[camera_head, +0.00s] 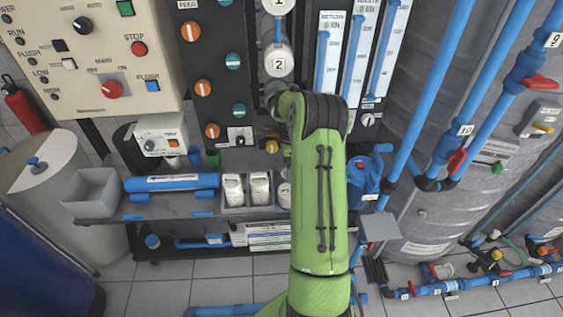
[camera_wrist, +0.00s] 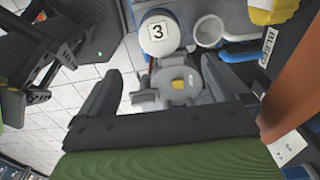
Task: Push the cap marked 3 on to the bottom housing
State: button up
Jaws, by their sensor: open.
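A white round cap marked 3 (camera_wrist: 158,33) shows in the wrist view, upper middle, just beyond my fingertips. In the head view a white round piece (camera_head: 284,194), partly covered by my arm, sits on the bench and looks like the same cap. My gripper (camera_wrist: 165,60) is open, its dark fingers spread wide, with nothing held between them. A grey fitting with a yellow square (camera_wrist: 180,82) shows between the fingers, lower down. In the head view my green arm hides the gripper. The bottom housing cannot be made out; my arm covers the area below the cap marked 2 (camera_head: 279,64).
Blue pipes (camera_head: 415,110) and grey tanks stand on the right. A white cup (camera_wrist: 209,30) is beside the cap.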

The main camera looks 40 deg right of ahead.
aim_at(289, 190)
notch_tip(289, 190, down, 13)
jog(key=b, duration=0.9)
jog(key=shift+f, duration=0.2)
jog(key=shift+c, duration=0.5)
jog(key=shift+r, duration=0.1)
jog(key=c, duration=0.8)
notch_tip(289, 190, up, 9)
jog(key=p, duration=0.6)
